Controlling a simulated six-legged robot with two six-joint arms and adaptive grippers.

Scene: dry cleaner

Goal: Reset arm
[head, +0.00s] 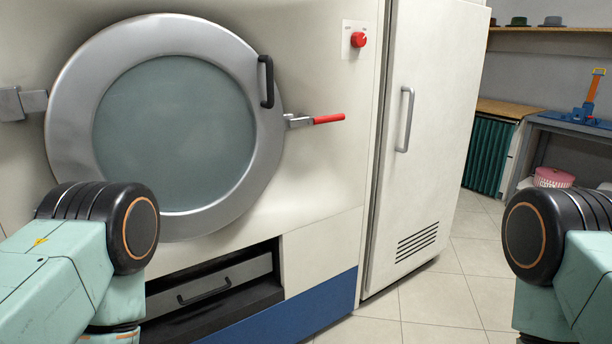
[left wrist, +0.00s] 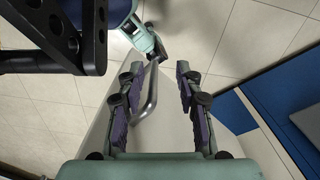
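In the head view only upper links of my two arms show, at the lower left and lower right; both grippers are out of that picture. In the left wrist view my left gripper (left wrist: 157,92) is open, with its two dark padded fingers apart. A bent grey metal handle (left wrist: 151,98) on a pale panel appears between the fingers in the picture. I cannot tell its distance or whether a finger touches it. My right gripper is not in view.
The big machine has a round door (head: 175,130) with a black handle, a red lever (head: 328,119) and a red knob (head: 358,40). Below is a drawer (head: 215,285). A tall white cabinet (head: 430,140) stands right of it. Tiled floor (head: 440,305) is clear in front of the cabinet.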

